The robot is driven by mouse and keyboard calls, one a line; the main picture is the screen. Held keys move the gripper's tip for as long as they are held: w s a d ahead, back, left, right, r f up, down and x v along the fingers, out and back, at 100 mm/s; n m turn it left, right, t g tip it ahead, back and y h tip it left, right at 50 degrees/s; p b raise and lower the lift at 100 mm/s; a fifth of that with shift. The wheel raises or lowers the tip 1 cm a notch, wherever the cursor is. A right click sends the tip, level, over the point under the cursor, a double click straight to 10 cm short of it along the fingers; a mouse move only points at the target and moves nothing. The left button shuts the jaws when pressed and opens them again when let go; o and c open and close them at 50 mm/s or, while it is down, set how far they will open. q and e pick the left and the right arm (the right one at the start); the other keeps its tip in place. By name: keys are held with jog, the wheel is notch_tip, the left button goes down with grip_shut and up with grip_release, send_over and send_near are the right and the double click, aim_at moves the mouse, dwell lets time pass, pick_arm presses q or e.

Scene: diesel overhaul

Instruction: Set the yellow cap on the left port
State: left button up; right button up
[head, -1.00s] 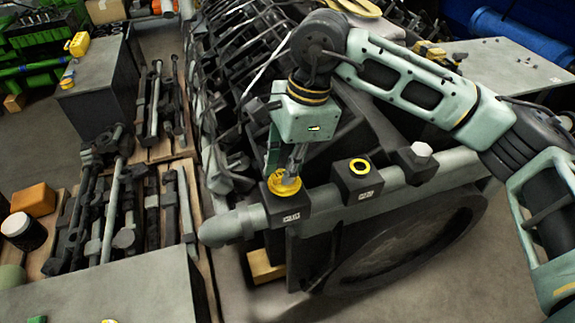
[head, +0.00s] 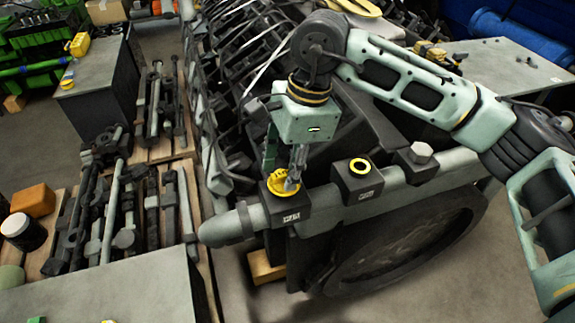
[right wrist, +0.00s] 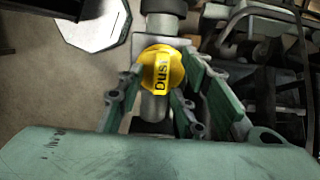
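The yellow cap (head: 279,187) sits on the left port block (head: 291,216), at the left end of the pale pipe. It looks roughly level in the head view. My right gripper (head: 284,178) points down over the cap. Its fingers (right wrist: 160,75) stand either side of the cap, with narrow gaps, and look open. The port's opening is hidden under the cap. My left gripper is not in view.
A second port block (head: 357,187) with a yellow-ringed opening stands to the right. Beyond it is a block with a pale hex plug (head: 421,150). The large engine lies behind. Pallets of rods and a grey bench (head: 110,290) are at left.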

jog(key=shift+r, duration=0.2)
notch_tip(320, 180, up, 11)
jog(key=d, duration=0.2)
jog(key=shift+w+r, duration=0.2)
jog(key=shift+w, duration=0.1)
